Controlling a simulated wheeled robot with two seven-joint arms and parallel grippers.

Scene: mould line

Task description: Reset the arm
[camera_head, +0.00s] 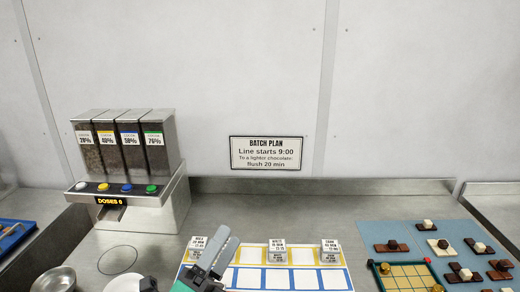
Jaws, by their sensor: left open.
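My left gripper (217,256) is at the bottom centre of the head view, grey with a green part at its base. It is open, and I see nothing held in it. It is over the left part of a white board (248,283) with blue and yellow outlined cells, and hides some of it. I cannot tell how high it is above the board. My right gripper is not in view.
A dispenser (128,150) with several cocoa hoppers stands at the left, a metal bowl (55,281) in front. Small label blocks (330,250) line the board's back. A blue mat (440,234) with chocolates and a green-framed grid (402,275) lies right. The back counter is clear.

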